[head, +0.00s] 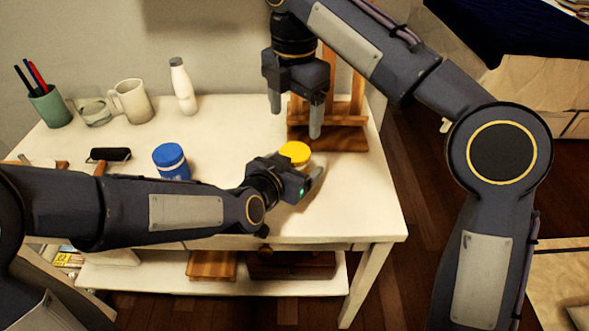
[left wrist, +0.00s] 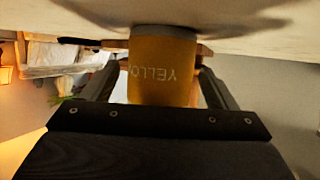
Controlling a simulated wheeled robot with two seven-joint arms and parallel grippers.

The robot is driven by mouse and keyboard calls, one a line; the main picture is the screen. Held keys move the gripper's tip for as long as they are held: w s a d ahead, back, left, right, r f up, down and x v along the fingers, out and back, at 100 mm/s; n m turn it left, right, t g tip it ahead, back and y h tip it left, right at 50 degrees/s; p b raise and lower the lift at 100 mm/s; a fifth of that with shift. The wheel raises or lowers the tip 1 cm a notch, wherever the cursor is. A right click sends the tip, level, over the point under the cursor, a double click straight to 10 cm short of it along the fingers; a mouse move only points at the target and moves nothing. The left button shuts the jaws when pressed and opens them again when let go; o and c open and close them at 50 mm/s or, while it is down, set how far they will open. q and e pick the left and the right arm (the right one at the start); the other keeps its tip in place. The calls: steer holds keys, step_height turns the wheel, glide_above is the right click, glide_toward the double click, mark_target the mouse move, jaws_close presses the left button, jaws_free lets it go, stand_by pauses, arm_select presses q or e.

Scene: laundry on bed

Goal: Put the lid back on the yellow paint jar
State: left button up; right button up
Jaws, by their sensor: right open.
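The yellow paint jar (head: 295,153) stands upright on the white table near its right end. Its round top shows bright yellow in the head view; I cannot tell whether that is paint or a lid. In the left wrist view the jar (left wrist: 162,85) appears upside down, with its lettering and a grey band at its base. My left gripper (head: 313,186) is low beside it, with one finger on each side, and looks closed on its body. My right gripper (head: 295,118) is open and empty, above and behind the jar, pointing down. I see no separate lid.
A blue jar (head: 171,162) stands left of the yellow one, behind my left arm. A wooden easel (head: 342,138) stands close behind. A white bottle (head: 182,87), a mug (head: 132,101), a glass (head: 95,109) and a pen cup (head: 51,107) line the back left. The table's right front corner is clear.

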arm_select(q)
steer(key=p+v, duration=0.3)
steer(key=v, duration=0.4)
steer(key=shift+r, duration=0.2)
steer(key=shift+s+a, duration=0.2)
steer(key=shift+s, duration=0.15)
arm_select(e)
step_height(320, 180, up, 3)
steer(key=shift+r, duration=0.1)
